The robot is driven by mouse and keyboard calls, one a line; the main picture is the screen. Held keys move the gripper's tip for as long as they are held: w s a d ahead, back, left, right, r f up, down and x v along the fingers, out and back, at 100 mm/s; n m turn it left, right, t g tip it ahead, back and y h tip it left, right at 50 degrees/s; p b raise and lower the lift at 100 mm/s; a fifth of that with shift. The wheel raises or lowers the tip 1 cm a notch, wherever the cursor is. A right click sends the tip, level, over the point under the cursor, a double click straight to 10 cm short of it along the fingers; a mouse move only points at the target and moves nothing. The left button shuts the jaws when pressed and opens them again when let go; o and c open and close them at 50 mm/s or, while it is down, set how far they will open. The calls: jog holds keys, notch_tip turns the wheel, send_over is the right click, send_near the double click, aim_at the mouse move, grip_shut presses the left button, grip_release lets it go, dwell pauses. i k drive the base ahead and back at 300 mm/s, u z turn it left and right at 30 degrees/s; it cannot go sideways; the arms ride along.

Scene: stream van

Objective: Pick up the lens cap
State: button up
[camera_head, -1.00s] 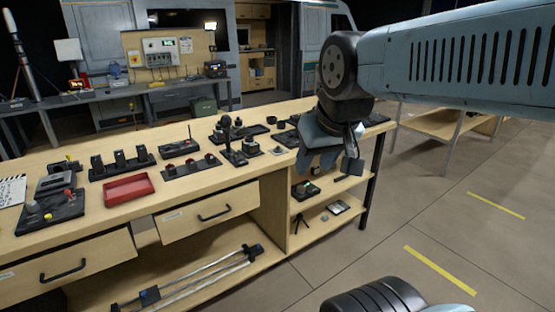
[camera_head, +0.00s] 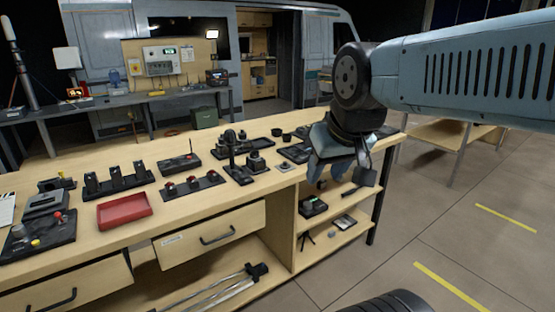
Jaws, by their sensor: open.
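I cannot single out the lens cap with certainty. Small dark round pieces (camera_head: 286,137) stand on the wooden workbench (camera_head: 335,208) towards its right end, just left of my gripper, and are too small to tell apart. My gripper (camera_head: 338,178) hangs from the arm at the bench's right front edge, with its fingers pointing down. It is open, and I see nothing between its fingers. The gripper and wrist hide part of the bench's right end.
A red tray (camera_head: 124,210), black button boxes (camera_head: 192,187) and a joystick unit (camera_head: 238,165) crowd the bench top. A drawer (camera_head: 212,234) and shelves (camera_head: 338,234) with small items are below. Open floor (camera_head: 465,245) lies to the right.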

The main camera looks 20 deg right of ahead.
aim_at(283, 165)
jog(key=z, duration=0.4)
jog(key=i, duration=1.1)
jog(key=z, duration=0.65)
jog(key=k, duration=0.6)
jog(key=z, duration=0.15)
jog(key=i, duration=0.7)
jog(key=u, duration=0.15)
